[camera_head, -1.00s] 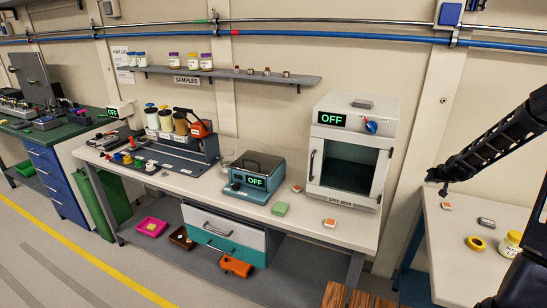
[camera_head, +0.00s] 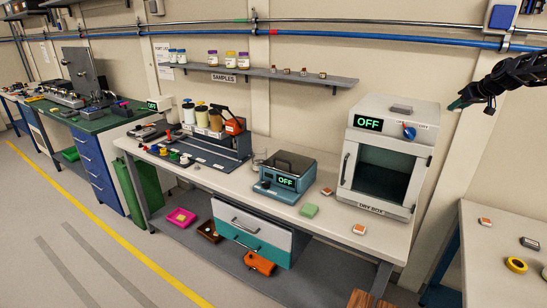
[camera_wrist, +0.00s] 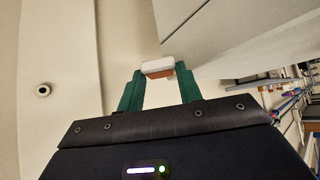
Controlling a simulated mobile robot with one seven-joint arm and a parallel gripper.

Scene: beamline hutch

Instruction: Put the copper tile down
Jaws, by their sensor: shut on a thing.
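The copper tile (camera_wrist: 158,70) is a small white block with a copper-orange lower face in the wrist view. The green fingers of my gripper (camera_wrist: 160,82) are shut on it, one on each side. In the head view my gripper (camera_head: 462,102) is up in the air at the right, in front of the wall and right of the dry box (camera_head: 388,155). The tile cannot be made out there. Similar white-and-orange tiles lie on the bench (camera_head: 327,191), at its front edge (camera_head: 359,229) and on the right table (camera_head: 485,221).
The dry box door is closed. The right table (camera_head: 482,276) holds a yellow tape roll (camera_head: 516,265) and a dark-topped block (camera_head: 530,242), with bare surface between. A shelf (camera_head: 265,74) hangs above.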

